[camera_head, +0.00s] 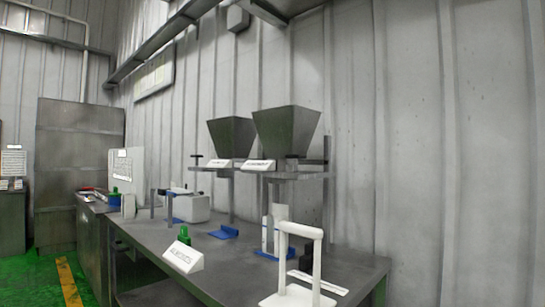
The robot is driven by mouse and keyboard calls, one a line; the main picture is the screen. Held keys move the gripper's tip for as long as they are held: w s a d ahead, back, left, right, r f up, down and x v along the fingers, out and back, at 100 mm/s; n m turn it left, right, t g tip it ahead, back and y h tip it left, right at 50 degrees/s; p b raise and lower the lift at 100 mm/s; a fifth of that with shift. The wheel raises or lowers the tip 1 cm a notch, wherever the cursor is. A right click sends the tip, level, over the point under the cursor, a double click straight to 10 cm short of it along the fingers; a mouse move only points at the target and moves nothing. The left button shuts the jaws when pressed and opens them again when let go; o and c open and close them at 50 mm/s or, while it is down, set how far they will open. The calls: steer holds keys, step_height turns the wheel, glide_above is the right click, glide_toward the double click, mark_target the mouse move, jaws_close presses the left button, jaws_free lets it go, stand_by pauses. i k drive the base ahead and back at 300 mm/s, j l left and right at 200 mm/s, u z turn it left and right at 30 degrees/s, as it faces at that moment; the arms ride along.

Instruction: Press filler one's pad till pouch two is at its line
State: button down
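Two grey hopper fillers stand over the bench: a farther one (231,137) and a nearer one (287,132). Each has a white label, too small to read, so I cannot tell which is filler one. A small dark part, perhaps a pad, shows beside the farther hopper (197,157) and another by the nearer (292,157). A white upright piece, perhaps a pouch (279,213), stands in a blue-based holder below the nearer hopper. No fill line can be made out. A blue holder (224,232) below the farther hopper looks empty. My gripper is not in view.
A white upright frame (318,262) stands at the bench's near end, partly in front of the blue-based holder. A white label block (183,257) and green bottle (184,236) sit near the front edge. A white box (191,208) stands farther back. Green floor lies left.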

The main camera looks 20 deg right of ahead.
mark_target(295, 157)
steer(key=i+z, duration=0.25)
steer(key=i+j+z, duration=0.25)
steer(key=i, duration=0.2)
steer(key=i+z, duration=0.25)
steer(key=z, duration=0.2)
steer(key=i+j+z, duration=0.1)
steer(key=z, duration=0.3)
steer(key=i+j+z, duration=0.2)
steer(key=z, duration=0.25)
steer(key=i+j, duration=0.05)
steer(key=i, duration=0.05)
